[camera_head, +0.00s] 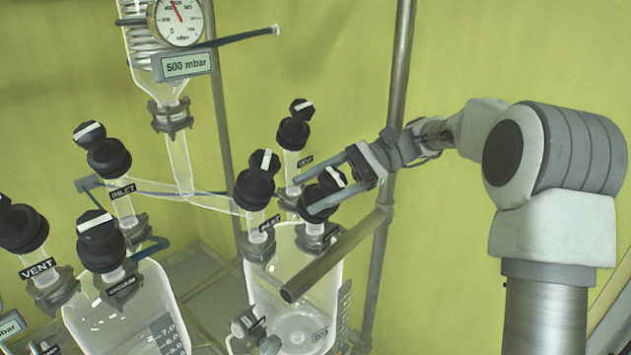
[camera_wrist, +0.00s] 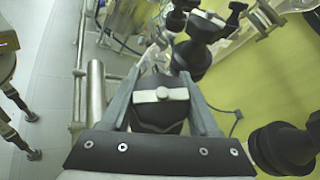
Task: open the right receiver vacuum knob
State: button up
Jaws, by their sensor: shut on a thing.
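The right receiver (camera_head: 262,300) is a clear glass vessel with black-capped valves on top. The valve at its right has a black knob (camera_head: 334,179) with a white bar; I take it for the vacuum knob, but its label is too small to read. My gripper (camera_head: 305,196) comes in from the right, shut on this knob with one finger on each side. In the wrist view, the knob (camera_wrist: 158,95) sits between the two fingers (camera_wrist: 160,70), its white bar lying across the picture. The fingers partly hide the knob in the head view.
The right receiver's inlet valve (camera_head: 255,182) stands close left of my fingers, and a vent valve (camera_head: 293,131) stands behind. A grey metal pipe (camera_head: 330,258) crosses just below. The left receiver (camera_head: 130,310) has similar valves. A gauge (camera_head: 178,18) hangs above. A vertical pole (camera_head: 398,70) stands behind my wrist.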

dwell(0.4)
jog(key=o, duration=1.4)
jog(key=shift+r, duration=0.55)
notch_tip(320, 180, up, 3)
jog(key=shift+r+b, duration=0.1)
jog(key=shift+b, duration=0.25)
jog(key=shift+s+d+r+p, duration=0.4)
jog(key=shift+d+r, duration=0.7)
jog(key=shift+d, duration=0.8)
jog(key=shift+s+d+r+p, duration=0.4)
jog(key=shift+d+r, duration=0.75)
jog(key=shift+d, duration=0.7)
jog(key=shift+s+d+r+p, duration=0.25)
jog(key=shift+s+d+r, duration=0.25)
jog(key=shift+d+r, duration=1)
jog(key=shift+d+f, duration=0.4)
jog(key=shift+f, duration=0.05)
